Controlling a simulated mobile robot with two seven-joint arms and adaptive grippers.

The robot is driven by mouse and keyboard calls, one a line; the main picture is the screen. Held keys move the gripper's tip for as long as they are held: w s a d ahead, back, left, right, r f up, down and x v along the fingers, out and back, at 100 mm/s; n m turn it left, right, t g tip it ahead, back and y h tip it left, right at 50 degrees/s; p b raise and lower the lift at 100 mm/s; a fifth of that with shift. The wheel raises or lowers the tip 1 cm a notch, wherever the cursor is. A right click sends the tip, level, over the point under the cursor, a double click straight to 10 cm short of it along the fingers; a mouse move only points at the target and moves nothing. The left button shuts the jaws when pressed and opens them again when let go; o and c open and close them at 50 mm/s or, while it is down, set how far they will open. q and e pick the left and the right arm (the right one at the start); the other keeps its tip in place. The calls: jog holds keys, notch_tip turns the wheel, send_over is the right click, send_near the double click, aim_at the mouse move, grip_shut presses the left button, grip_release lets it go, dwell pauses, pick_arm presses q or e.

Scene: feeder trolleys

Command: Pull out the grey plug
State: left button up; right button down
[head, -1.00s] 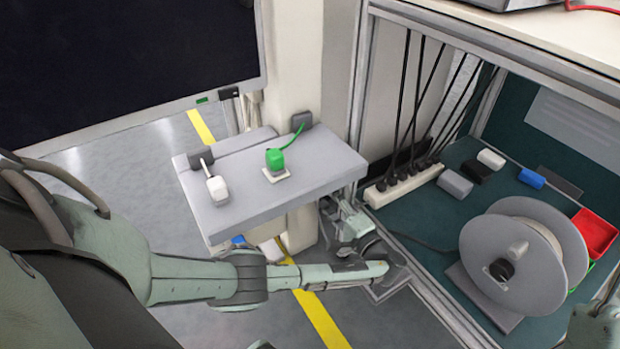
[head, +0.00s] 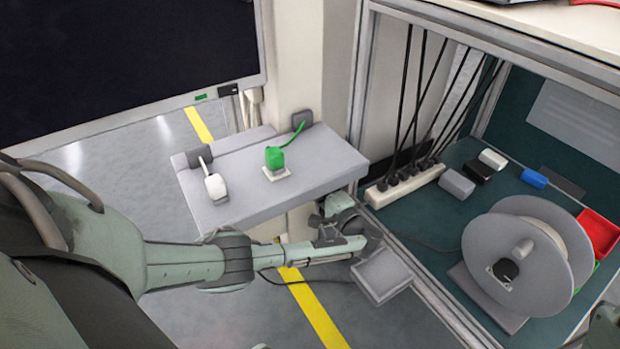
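I cannot pick out a grey plug for certain. A white plug (head: 216,187) on a short lead lies on the grey shelf (head: 322,160), near a dark grey socket block. A green plug (head: 274,158) sits on a pale plate there, with a green lead. In the cabinet, a grey block-shaped piece (head: 457,183) lies beside the white power strip (head: 404,184), which holds several black plugs. My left gripper (head: 338,206) is by the shelf's front right corner, partly hidden by its own wrist; its fingers are unclear. Only a sliver of my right arm shows at the lower right edge.
A cable reel (head: 515,255) stands in the cabinet (head: 432,222), with a red bin (head: 598,232) and small black, white and blue blocks behind it. A grey tray-like box (head: 382,274) is low by the cabinet post. A monitor (head: 120,65) fills the upper left.

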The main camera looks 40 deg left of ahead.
dwell(0.9)
pick_arm(q)
grip_shut()
dwell(0.4)
jog(key=p+v, duration=0.1)
jog(key=v, duration=0.5)
dwell(0.9)
